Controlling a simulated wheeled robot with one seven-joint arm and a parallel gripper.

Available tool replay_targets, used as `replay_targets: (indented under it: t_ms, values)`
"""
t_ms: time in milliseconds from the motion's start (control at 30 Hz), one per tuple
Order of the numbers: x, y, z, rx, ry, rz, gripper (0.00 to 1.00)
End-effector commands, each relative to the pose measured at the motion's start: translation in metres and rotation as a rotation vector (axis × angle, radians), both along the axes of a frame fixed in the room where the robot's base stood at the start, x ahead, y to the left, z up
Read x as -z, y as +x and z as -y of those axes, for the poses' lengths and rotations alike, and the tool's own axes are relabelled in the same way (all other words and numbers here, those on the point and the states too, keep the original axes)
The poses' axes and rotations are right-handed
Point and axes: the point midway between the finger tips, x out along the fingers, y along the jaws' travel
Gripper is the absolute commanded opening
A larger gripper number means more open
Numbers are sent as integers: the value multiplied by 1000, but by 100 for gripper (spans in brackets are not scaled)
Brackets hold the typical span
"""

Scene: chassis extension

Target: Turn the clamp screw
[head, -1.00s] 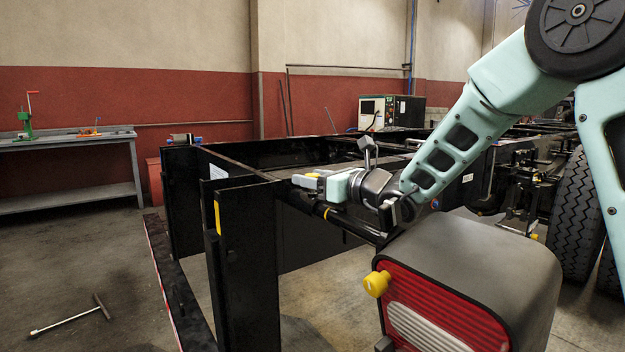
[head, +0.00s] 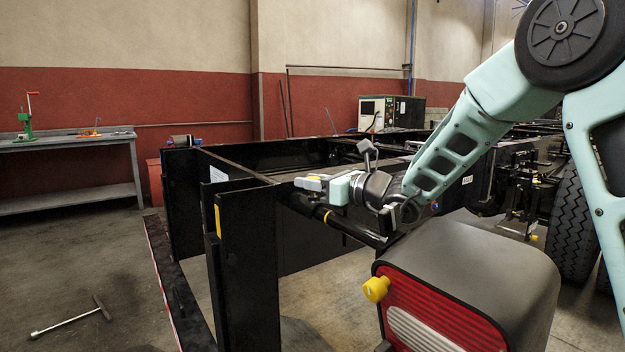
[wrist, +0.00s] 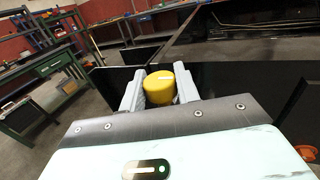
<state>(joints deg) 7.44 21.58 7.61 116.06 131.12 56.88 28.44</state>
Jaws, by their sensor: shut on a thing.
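A round yellow knob (wrist: 160,88) stands between the two grey fingers of my gripper (wrist: 159,92) in the wrist view. The fingers touch its sides, and it looks like the end of the clamp screw. The screw's shaft and the rest of the clamp are hidden. In the head view my gripper (head: 309,183) is at the top edge of the black chassis frame (head: 248,250), near its front corner.
A red-and-white lamp block with a dark cover (head: 470,275) stands close below my arm. A grey workbench (head: 70,140) is at the far left. A T-handled tool (head: 70,322) lies on the open floor. A tyre (head: 572,225) is at the right.

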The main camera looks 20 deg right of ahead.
Motion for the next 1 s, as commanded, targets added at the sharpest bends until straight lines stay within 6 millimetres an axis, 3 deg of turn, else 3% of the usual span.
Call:
replay_targets:
  t_ms: [1000]
  values:
    - [-5, 1, 1, -923, 2, -1, 9]
